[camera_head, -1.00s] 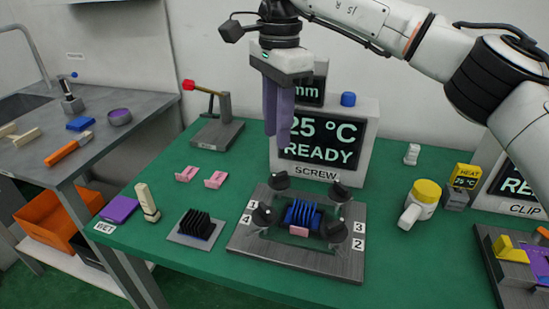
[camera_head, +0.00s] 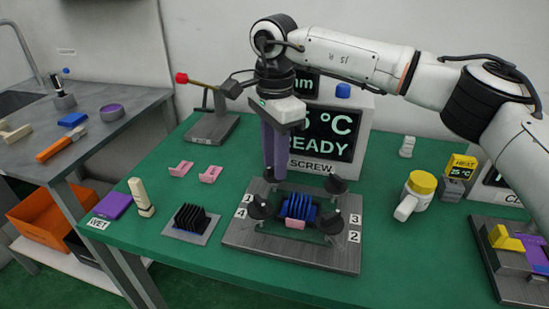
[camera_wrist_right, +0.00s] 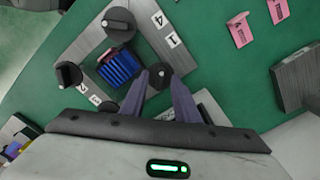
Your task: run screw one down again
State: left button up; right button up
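The grey screw fixture (camera_head: 240,235) lies on the green table, with black knobs at its corners and a blue finned block (camera_head: 299,206) in the middle. My right gripper (camera_head: 273,176) points straight down over the back-left corner, beside label 1. Its purple fingers mostly hide that corner's knob in the head view. In the right wrist view, screw knob one (camera_wrist_right: 160,75) shows between the two fingertips, which stand apart. I cannot tell whether they touch it. The front-left knob (camera_head: 259,207) is by label 4. My left gripper is not in view.
A SCREW display (camera_head: 330,150) reading READY stands close behind the fixture. A black finned block (camera_head: 190,217) on a grey plate, pink clips (camera_head: 210,174) and a lever stand (camera_head: 213,127) are to the left. A yellow-lidded jar (camera_head: 418,192) is to the right.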

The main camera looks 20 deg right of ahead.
grip_shut()
